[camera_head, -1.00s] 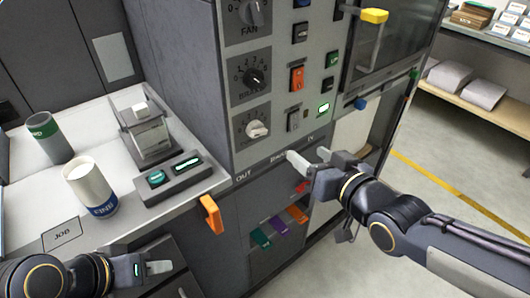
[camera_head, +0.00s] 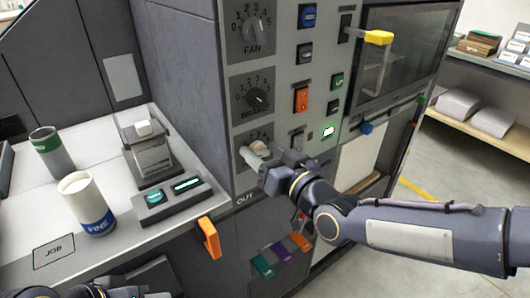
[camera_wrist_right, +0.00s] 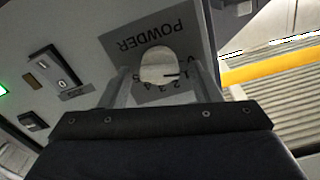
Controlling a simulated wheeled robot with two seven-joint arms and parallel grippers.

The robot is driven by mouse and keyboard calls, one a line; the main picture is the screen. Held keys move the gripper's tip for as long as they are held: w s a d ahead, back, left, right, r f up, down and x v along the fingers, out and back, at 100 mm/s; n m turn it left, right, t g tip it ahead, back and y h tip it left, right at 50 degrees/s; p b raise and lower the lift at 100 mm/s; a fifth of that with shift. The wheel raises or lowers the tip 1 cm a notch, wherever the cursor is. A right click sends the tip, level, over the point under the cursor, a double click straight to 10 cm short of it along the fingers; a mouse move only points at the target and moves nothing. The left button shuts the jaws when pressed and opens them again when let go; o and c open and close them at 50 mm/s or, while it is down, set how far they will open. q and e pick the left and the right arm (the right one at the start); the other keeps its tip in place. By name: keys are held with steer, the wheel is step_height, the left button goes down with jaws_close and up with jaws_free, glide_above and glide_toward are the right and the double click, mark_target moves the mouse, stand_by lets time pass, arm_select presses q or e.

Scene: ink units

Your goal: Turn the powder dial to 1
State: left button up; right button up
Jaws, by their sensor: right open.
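The powder dial (camera_head: 260,148) is a pale knob on a grey plate, the lowest of three dials on the machine's front panel. In the right wrist view the pale knob (camera_wrist_right: 158,68) sits under the upside-down word POWDER, with numbers along the plate. My right gripper (camera_head: 253,165) is open at the dial. Its two fingers stand on either side of the knob in the wrist view; I cannot tell whether they touch it. The knob's exact setting is unclear. My left gripper (camera_head: 135,293) is cut off at the bottom edge, and its jaws are unclear.
The fan dial (camera_head: 251,28) and a black-knobbed middle dial (camera_head: 258,98) are above. An orange switch (camera_head: 301,98) and a green-lit button (camera_head: 328,131) are to the right. An orange handle (camera_head: 209,237) sticks out below left.

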steer(key=c, duration=1)
steer(key=shift+f+m+b, duration=0.2)
steer(key=shift+m+b, duration=1.1)
steer(key=shift+b, duration=0.05)
steer(key=shift+d+m+b, duration=0.1)
steer(key=shift+m+b, duration=1.1)
steer(key=shift+m, duration=0.4)
steer(key=shift+r, duration=0.1)
steer(key=o, duration=1)
